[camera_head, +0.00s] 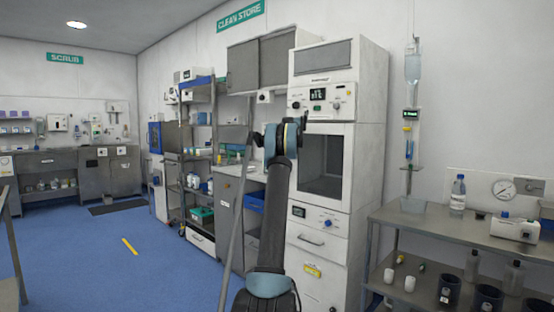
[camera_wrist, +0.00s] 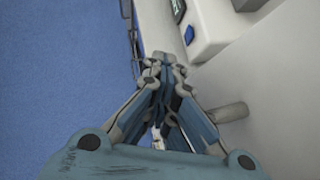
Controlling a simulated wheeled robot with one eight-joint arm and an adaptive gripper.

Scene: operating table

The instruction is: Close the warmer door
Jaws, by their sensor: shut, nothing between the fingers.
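The warmer (camera_head: 369,130) is a tall white cabinet right of centre in the head view, with a display and knobs above its front. Its door area (camera_head: 325,165) shows a dark, window-like rectangle in a white frame. I cannot tell whether the door is fully shut or slightly ajar. My arm rises in front of its left edge and hides part of that side. In the wrist view my gripper (camera_wrist: 162,62) is shut and empty, beside a white surface (camera_wrist: 285,75).
Below the door area is a panel with a small display and blue knob (camera_head: 327,223); a blue knob also shows in the wrist view (camera_wrist: 190,35). A steel table (camera_head: 388,215) with bottles stands at the right. Shelves (camera_head: 199,155) stand left. Blue floor (camera_head: 90,260) is open farther left.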

